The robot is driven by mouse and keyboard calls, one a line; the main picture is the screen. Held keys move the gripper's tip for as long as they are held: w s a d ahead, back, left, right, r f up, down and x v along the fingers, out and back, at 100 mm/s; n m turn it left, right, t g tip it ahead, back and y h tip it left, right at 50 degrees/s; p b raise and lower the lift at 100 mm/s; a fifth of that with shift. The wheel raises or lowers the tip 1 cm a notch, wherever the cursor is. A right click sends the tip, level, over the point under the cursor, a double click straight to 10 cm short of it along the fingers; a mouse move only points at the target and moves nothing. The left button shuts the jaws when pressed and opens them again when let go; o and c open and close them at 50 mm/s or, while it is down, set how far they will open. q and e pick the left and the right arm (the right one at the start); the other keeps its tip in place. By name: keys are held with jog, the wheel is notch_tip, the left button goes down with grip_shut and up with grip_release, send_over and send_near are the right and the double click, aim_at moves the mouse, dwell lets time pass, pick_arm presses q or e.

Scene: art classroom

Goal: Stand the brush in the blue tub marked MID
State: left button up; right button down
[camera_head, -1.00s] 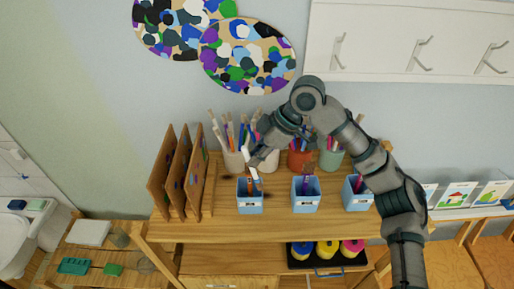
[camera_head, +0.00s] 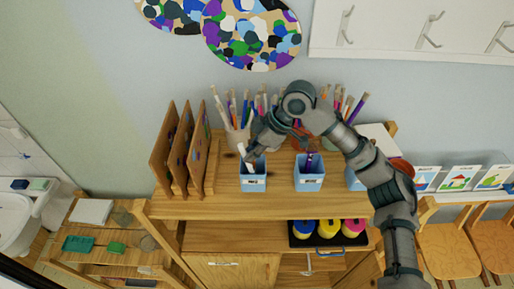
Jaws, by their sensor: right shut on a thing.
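My right gripper (camera_head: 250,156) is shut on a brush (camera_head: 242,150) with a white part showing above the jaws. The brush is nearly upright, and its lower part is at the mouth of the left blue tub (camera_head: 253,184). I cannot tell how deep it reaches or whether it touches the tub. The middle blue tub (camera_head: 309,184) holds a purple-handled brush (camera_head: 309,161). A third blue tub (camera_head: 353,180) is mostly hidden by my right arm. The tubs have white labels, too small to read surely. My left gripper is out of view.
The tubs stand on a wooden shelf top (camera_head: 210,208). Upright brown boards (camera_head: 180,150) are at its left. Pots of brushes (camera_head: 238,135) stand behind the tubs. A black tray (camera_head: 297,239) with colored paint pots is below.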

jog(key=shift+a+f, duration=0.1)
jog(key=shift+a, duration=1.05)
jog(key=c, duration=1.5)
grip_release()
jog(key=shift+d, duration=0.1)
jog(key=o, duration=0.4)
jog(key=shift+d, duration=1.15)
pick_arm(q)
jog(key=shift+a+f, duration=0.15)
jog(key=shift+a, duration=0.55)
pick_arm(e)
jog(key=shift+a+r+v, duration=0.1)
jog(key=shift+a+v, duration=0.1)
jog(key=shift+v, duration=2.6)
jog(key=shift+a+r+v, duration=0.1)
jog(key=shift+a+v, duration=0.05)
jog(key=shift+v, duration=2.7)
